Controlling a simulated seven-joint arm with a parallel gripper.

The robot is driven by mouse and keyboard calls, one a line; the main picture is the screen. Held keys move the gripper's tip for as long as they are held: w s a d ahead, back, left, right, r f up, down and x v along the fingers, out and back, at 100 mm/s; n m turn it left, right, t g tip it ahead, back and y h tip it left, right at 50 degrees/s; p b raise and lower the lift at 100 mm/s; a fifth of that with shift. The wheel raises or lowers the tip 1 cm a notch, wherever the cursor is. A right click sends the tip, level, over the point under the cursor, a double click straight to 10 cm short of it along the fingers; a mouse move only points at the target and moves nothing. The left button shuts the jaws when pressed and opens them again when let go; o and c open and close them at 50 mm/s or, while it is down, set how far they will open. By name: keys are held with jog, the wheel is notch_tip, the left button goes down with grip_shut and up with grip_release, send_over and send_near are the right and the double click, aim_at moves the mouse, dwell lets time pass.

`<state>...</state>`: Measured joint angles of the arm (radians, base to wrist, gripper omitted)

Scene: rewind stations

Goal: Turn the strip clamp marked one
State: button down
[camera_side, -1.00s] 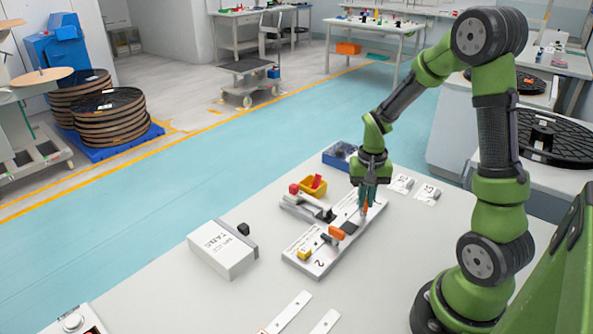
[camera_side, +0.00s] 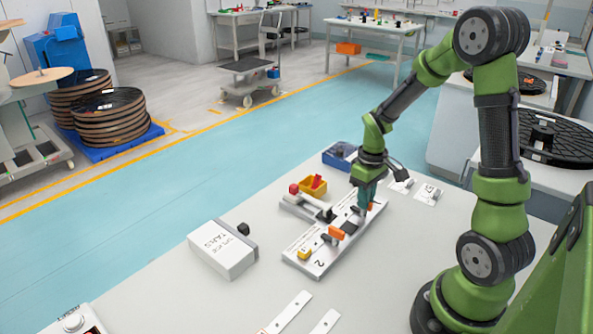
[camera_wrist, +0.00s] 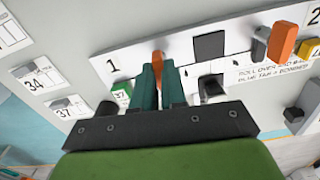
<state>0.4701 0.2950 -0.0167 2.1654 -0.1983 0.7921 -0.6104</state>
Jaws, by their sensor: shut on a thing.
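The strip clamp marked one has an orange handle (camera_wrist: 157,58), seen in the wrist view beside the printed "1" on a white board (camera_wrist: 133,62). My gripper (camera_wrist: 158,72) is shut on this handle, with a teal finger on each side. The fingers hide much of the clamp's lower part. In the side view my gripper (camera_side: 366,207) reaches down to the far end of the board (camera_side: 292,255), and only a bit of orange shows there. A second orange clamp (camera_side: 336,233) stands near the "2" end, apart from my gripper.
A yellow block (camera_side: 305,253) sits on the board by the "2". Behind are a yellow bin (camera_side: 313,190) and a blue bin (camera_side: 338,158). A white box (camera_side: 222,250) stands left. Numbered cards (camera_wrist: 40,76) lie past the "1" end. The near table is mostly clear.

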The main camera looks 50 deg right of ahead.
jog(key=shift+n, duration=0.6)
jog(key=c, duration=1.2)
grip_release()
jog(key=shift+r, duration=0.1)
notch_tip(320, 180, up, 17)
jog(key=shift+f, duration=0.1)
jog(key=s+a+m+t, duration=0.1)
jog(key=s+a+t, duration=0.1)
jog(key=a, duration=0.4)
jog(key=s+a+r+m+t+y, duration=0.1)
jog(key=s+a+t, duration=0.1)
jog(key=a, duration=0.4)
jog(key=s+a+r+m+t+y, duration=0.1)
jog(key=s+a+m+t, duration=0.1)
jog(key=a, duration=0.5)
jog(key=shift+r+t, duration=0.2)
jog(key=shift+t, duration=0.4)
